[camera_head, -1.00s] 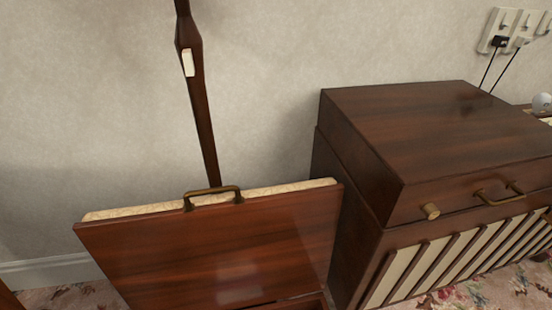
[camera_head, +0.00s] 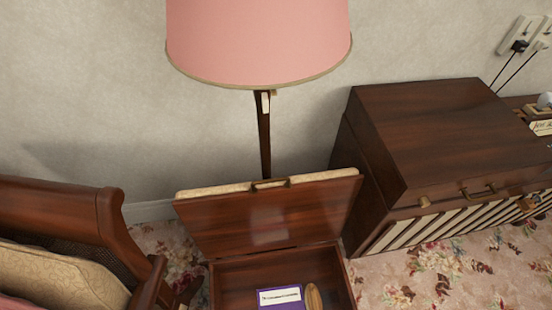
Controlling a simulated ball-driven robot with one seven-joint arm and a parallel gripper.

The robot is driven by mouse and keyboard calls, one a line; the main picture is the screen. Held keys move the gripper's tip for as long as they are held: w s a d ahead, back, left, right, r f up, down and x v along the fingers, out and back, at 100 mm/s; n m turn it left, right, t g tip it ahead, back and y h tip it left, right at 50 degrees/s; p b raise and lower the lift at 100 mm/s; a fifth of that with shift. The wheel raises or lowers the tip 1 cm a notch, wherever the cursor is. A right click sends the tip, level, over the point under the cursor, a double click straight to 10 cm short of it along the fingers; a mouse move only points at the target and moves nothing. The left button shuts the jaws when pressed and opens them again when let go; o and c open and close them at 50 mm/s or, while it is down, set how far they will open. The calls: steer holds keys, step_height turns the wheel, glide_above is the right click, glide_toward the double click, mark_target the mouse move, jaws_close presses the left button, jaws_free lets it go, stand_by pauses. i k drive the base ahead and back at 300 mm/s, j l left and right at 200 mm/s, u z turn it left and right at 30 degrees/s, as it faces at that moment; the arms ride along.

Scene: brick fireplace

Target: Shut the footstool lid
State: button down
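The footstool is open in the head view. Its wooden lid (camera_head: 270,220) stands raised at the back, leaning slightly, with a cream padded edge and a brass handle (camera_head: 270,183) on its upper rim. The footstool box (camera_head: 236,278) is below the lid, cut off by the bottom of the picture. Inside it lie a purple book or box with a white label (camera_head: 281,297) and a brown oval wooden item (camera_head: 314,298). My gripper does not show.
A floor lamp with a pink shade (camera_head: 258,40) stands behind the lid against the wall. A wooden cabinet (camera_head: 425,140) stands close on the right. A cane-sided armchair (camera_head: 60,225) is on the left. Floral carpet (camera_head: 440,265) is bare at lower right.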

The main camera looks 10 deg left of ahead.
mark_target(273, 214)
steer(key=i+l+u, duration=0.1)
steer(key=u, duration=0.4)
steer(key=l+u, duration=0.3)
steer(key=u, duration=0.15)
steer(key=i+l+u, duration=0.1)
steer(key=l+u, duration=0.15)
steer(key=u, duration=0.25)
steer(key=l+u, duration=0.25)
steer(key=u, duration=0.2)
steer(key=l+u, duration=0.15)
steer(key=l, duration=0.25)
steer(key=k+l+u, duration=0.1)
steer(key=l, duration=0.3)
steer(key=k+l+u, duration=0.15)
steer(key=l, duration=0.2)
steer(key=k+l+u, duration=0.15)
steer(key=l, duration=0.25)
steer(key=k+l+u, duration=0.15)
steer(key=l, duration=1.6)
